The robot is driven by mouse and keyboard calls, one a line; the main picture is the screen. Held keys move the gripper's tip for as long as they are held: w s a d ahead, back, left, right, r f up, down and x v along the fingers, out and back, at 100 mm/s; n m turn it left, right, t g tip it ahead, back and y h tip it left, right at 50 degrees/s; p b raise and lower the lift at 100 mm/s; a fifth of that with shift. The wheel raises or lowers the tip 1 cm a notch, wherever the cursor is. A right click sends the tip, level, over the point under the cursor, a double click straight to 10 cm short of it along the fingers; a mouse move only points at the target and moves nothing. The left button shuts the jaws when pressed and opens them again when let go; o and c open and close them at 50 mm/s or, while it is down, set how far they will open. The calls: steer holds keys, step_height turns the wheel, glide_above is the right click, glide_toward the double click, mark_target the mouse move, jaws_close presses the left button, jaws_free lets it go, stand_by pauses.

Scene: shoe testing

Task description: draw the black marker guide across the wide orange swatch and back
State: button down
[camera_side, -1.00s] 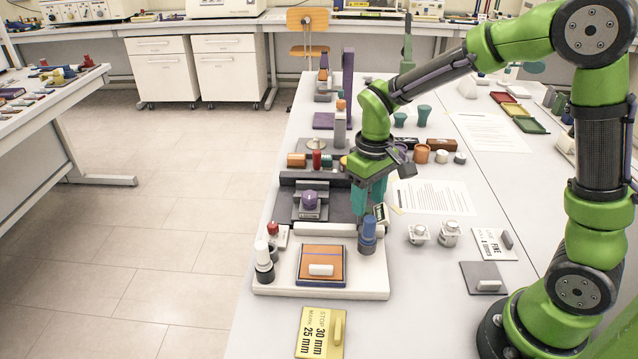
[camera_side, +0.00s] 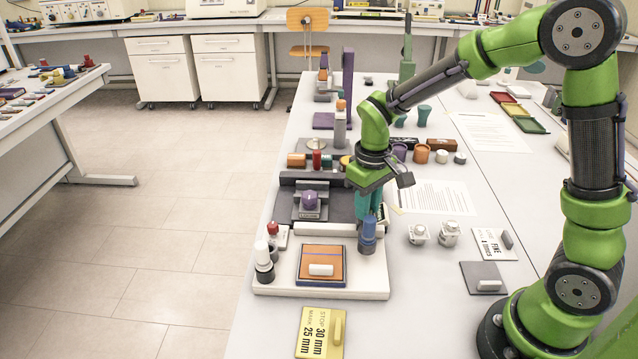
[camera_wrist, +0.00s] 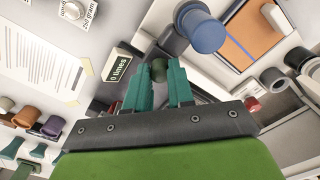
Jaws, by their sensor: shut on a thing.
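The orange swatch (camera_side: 338,257) lies in a dark frame on the white board, with a white block (camera_side: 321,270) on it. It also shows at the upper right of the wrist view (camera_wrist: 240,22), with a blue line along it. My gripper (camera_side: 368,208) points down behind the blue-capped post (camera_side: 368,230), at the right end of the dark grey bed. In the wrist view its teal fingers (camera_wrist: 160,75) are shut on a dark round piece (camera_wrist: 159,69). I cannot tell for certain that this is the black marker guide. The fingertips are apart from the swatch.
A "0 times" counter (camera_wrist: 119,68) stands close beside the fingers. The blue-capped post (camera_wrist: 205,32) stands between my gripper and the swatch. A white-capped bottle (camera_side: 262,255) and a red-capped piece (camera_side: 274,232) stand left. A yellow card (camera_side: 321,332) lies in front.

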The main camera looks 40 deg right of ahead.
steer(key=w+a, duration=1)
steer(key=shift+w+a, duration=0.25)
steer(key=shift+w, duration=0.05)
steer(key=c, duration=1)
jaws_free()
steer(key=shift+s, duration=0.1)
steer(key=shift+r, duration=0.1)
step_height(320, 180, up, 17)
steer(key=shift+f, duration=0.15)
